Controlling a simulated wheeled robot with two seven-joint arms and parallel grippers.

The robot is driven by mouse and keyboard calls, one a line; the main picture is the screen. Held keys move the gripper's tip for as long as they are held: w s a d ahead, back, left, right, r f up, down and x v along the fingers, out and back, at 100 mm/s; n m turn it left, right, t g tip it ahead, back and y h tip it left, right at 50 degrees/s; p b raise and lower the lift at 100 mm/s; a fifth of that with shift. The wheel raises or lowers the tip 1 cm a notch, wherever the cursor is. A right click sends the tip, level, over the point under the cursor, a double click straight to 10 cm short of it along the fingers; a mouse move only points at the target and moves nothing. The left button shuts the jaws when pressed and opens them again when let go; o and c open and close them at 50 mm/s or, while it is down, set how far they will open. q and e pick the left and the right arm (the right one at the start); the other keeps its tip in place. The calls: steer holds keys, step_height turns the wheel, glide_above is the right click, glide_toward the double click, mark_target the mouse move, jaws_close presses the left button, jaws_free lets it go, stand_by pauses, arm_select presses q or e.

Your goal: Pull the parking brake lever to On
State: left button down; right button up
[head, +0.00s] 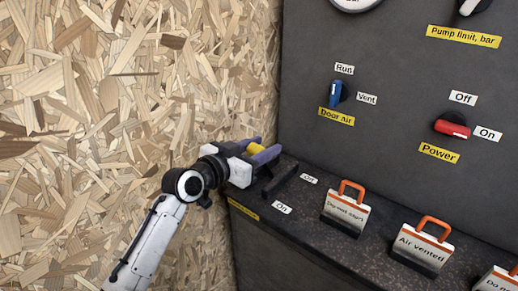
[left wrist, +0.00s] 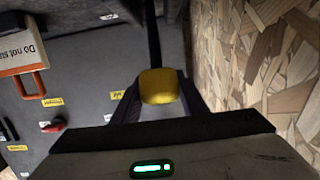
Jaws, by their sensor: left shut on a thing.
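The parking brake lever has a yellow knob (head: 254,150), which my left gripper (head: 262,153) holds between its dark purple fingers at the back left corner of the ledge. In the left wrist view the yellow knob (left wrist: 158,86) sits between the fingertips, with the lever's black shaft (left wrist: 154,35) running away beyond it. In the head view the shaft is mostly hidden by the gripper. A black slot piece (head: 281,181) lies beside it on the ledge. An "On" label (head: 282,207) is at its near end, and a small label, apparently "Off" (head: 309,178), is towards the back. My right gripper is not in view.
Orange-handled tags, "Do not start" (head: 345,212) and "Air vented" (head: 421,247), stand on the ledge to the right. The grey panel behind carries a blue door air switch (head: 336,95) and a red power switch (head: 452,127). A chipboard wall (head: 110,90) is close on the left.

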arm_select(q)
steer(key=c, duration=1.1)
jaws_free()
steer(key=shift+f, duration=0.1)
steer(key=shift+s+a, duration=0.1)
steer(key=v, duration=1)
steer(key=shift+p, duration=0.4)
